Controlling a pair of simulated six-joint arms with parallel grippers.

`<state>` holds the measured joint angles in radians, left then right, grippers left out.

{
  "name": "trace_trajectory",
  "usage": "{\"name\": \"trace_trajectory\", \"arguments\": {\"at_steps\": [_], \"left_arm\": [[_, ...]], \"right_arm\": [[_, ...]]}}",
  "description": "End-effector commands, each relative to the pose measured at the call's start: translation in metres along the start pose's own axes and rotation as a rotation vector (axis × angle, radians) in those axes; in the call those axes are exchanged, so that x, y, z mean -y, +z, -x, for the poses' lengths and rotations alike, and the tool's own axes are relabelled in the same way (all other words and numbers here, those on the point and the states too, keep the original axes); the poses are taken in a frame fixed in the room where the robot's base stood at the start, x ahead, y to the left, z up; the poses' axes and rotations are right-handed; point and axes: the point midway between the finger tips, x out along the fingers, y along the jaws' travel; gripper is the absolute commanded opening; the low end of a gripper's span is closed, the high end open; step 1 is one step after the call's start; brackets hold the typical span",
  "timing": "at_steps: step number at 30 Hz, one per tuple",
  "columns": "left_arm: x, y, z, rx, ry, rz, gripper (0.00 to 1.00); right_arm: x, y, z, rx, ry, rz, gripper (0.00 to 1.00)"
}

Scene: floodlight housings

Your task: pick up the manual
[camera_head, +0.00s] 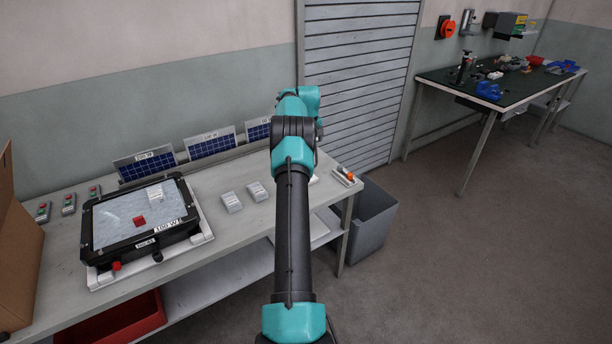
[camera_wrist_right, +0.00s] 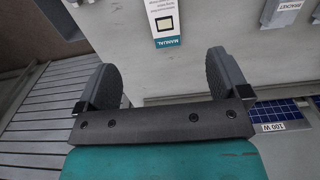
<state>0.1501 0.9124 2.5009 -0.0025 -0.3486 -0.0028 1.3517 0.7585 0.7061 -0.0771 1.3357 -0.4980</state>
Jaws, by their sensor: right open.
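The manual (camera_wrist_right: 165,20) is a white printed leaflet with a teal band marked MANUAL, at the top of the right wrist view, partly cut off by the frame. It lies flat on the pale tabletop. My right gripper (camera_wrist_right: 162,78) is open and empty, its two dark fingers spread wide. The manual lies beyond the fingertips, apart from them and roughly in line with the gap. In the head view my right arm covers that part of the bench, so the gripper's jaws and most of the manual are hidden there. My left gripper is in neither view.
The bench (camera_head: 240,232) carries a black floodlight housing (camera_head: 140,220), small white boxes (camera_head: 231,202) and solar panels (camera_head: 145,166) along the back. A grey bin (camera_head: 372,222) stands off its right end. A cardboard box (camera_head: 18,245) is at the left. A bracket label (camera_wrist_right: 290,5) shows near the manual.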

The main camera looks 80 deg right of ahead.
Motion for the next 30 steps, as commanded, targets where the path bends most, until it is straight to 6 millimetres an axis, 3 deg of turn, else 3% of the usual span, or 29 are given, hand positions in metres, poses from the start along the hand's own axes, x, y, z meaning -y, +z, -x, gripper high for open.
{"name": "trace_trajectory", "arguments": {"at_steps": [11, 30], "left_arm": [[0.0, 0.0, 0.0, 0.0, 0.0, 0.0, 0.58], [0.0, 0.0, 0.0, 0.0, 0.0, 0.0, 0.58]], "right_arm": [[0.001, -0.001, -0.008, 0.001, -0.001, 0.001, 0.94], [0.002, 0.0, -0.11, 0.001, -0.001, 0.001, 0.94]]}}
